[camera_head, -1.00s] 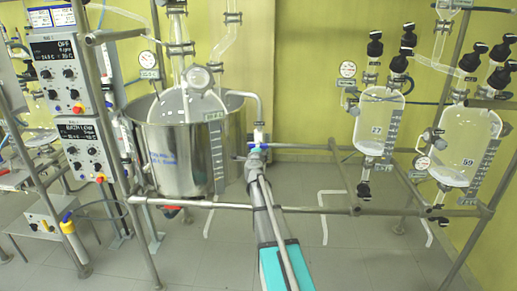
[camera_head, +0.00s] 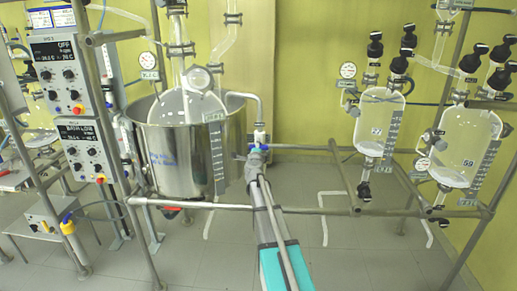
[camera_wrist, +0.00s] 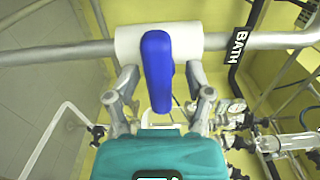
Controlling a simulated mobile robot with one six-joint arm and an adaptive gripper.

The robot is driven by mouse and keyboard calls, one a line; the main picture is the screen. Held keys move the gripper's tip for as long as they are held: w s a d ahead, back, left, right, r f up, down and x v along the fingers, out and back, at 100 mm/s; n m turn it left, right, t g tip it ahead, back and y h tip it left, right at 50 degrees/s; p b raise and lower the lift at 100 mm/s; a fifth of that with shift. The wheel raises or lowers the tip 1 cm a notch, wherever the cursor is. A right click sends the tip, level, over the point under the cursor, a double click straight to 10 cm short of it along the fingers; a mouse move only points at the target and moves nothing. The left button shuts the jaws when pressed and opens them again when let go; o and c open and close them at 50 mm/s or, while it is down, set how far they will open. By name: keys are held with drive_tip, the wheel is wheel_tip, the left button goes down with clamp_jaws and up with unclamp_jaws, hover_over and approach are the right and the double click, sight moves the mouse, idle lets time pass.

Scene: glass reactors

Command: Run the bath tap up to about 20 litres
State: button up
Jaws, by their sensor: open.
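The bath (camera_head: 180,150) is a large steel vessel with a round glass flask in it, at the left middle of the head view. A bent pipe runs over its right rim down to the bath tap (camera_head: 259,138), a white body with a blue lever. In the wrist view the blue lever (camera_wrist: 156,70) stands out from the white tap body (camera_wrist: 127,43), beside a black "BATH" label (camera_wrist: 238,47). My gripper (camera_wrist: 160,100) is open, its fingers on either side of the lever, with gaps visible. The water level in the bath is hidden.
Control boxes (camera_head: 70,75) with dials stand at the left. Two glass vessels (camera_head: 378,125) (camera_head: 468,145) hang on the right frame. A horizontal rail (camera_head: 320,210) crosses in front of the bath. The floor beyond is mostly clear.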

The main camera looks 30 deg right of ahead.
drive_tip(key=v, duration=1.2)
idle(0.6)
drive_tip(key=s+a+f+n+g+y+p, duration=0.2)
drive_tip(key=a+n+y+p, duration=0.3)
drive_tip(key=a+n+y, duration=1.55)
drive_tip(key=s+a+f+n+g+h+p, duration=0.3)
drive_tip(key=s+a+f+g+h, duration=0.35)
drive_tip(key=s+a, duration=0.3)
drive_tip(key=s+d+n+g+h+p, duration=0.1)
drive_tip(key=s+g+h, duration=0.3)
drive_tip(key=s, duration=0.8)
drive_tip(key=shift+d+g+p, duration=0.5)
drive_tip(key=shift+d+g, duration=0.15)
drive_tip(key=shift+g, duration=0.6)
drive_tip(key=shift+w+f+n, duration=0.1)
drive_tip(key=shift+n, duration=0.15)
